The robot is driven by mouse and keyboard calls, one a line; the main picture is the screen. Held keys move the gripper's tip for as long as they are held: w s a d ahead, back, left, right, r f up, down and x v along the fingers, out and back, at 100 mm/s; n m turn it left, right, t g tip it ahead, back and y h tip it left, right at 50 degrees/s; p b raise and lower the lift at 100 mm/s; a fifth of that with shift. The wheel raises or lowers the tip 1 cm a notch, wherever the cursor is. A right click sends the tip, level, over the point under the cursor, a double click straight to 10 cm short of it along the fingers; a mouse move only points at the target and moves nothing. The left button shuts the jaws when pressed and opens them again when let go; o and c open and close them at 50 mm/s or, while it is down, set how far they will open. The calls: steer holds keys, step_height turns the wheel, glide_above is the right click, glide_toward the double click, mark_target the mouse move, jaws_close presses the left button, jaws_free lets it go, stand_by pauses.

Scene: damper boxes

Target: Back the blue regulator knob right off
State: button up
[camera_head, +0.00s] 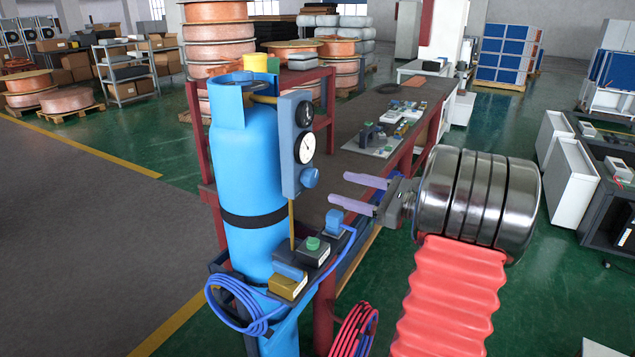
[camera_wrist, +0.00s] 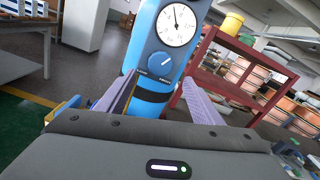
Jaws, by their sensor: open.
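The blue regulator knob (camera_head: 310,178) sits at the bottom of a blue-grey regulator panel (camera_head: 289,150), below a white-faced gauge (camera_head: 307,147). A darker gauge is above that. The panel stands at the side of a tall blue cylinder (camera_head: 250,160) with a black strap. In the wrist view the round knob (camera_wrist: 160,68) shows a white pointer mark, under the gauge (camera_wrist: 176,25). My gripper (camera_head: 340,190) is open and empty, its two lilac fingers pointing at the panel from the right, apart from the knob. In the wrist view the fingers (camera_wrist: 160,95) lie either side of the panel's lower end.
Below the knob, a small shelf holds a black box with a green button (camera_head: 313,246) and a yellow box (camera_head: 288,286). Blue hose (camera_head: 240,305) and red hose (camera_head: 356,330) hang there. A dark bench (camera_head: 370,120) with red legs stands behind.

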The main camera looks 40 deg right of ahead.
mark_target(314, 181)
steer(key=x, duration=0.8)
steer(key=shift+w+a, duration=0.1)
steer(key=shift+w, duration=0.25)
steer(key=shift+c, duration=0.4)
steer(key=c, duration=0.9)
steer(key=shift+a+f, duration=0.1)
steer(key=shift+a, duration=0.1)
steer(key=shift+c, duration=0.4)
steer(key=shift+d, duration=0.1)
steer(key=shift+n, duration=0.3)
steer(key=shift+n, duration=2.7)
